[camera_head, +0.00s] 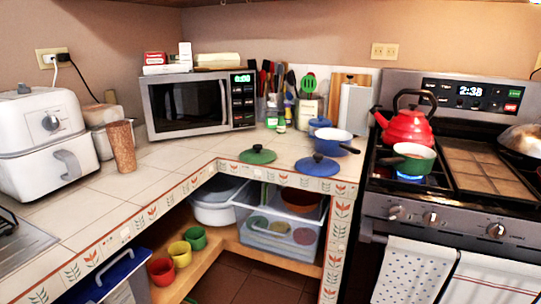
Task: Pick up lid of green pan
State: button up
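A green lid (258,156) with a small knob lies on the tiled counter, near the inner corner edge and in front of the microwave. The green pan (413,161) is a small pot with a pale inside and a dark handle. It stands on the stove's front left burner, where a blue flame shows beneath it. The lid is apart from the pan, with a blue lid between them on the counter. My gripper is not in this view.
The blue lid (317,167) lies near the counter edge, with a blue pan (333,141) behind it. A red kettle (407,125) stands behind the green pan. Open shelves below hold bins and cups.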

aim_at(258, 154)
jog(key=i+l, duration=0.25)
jog(key=i, duration=0.15)
jog(key=i+l+z, duration=0.1)
jog(key=i, duration=0.35)
jog(key=i+l, duration=0.3)
jog(key=i+l+z, duration=0.05)
jog(key=i, duration=0.05)
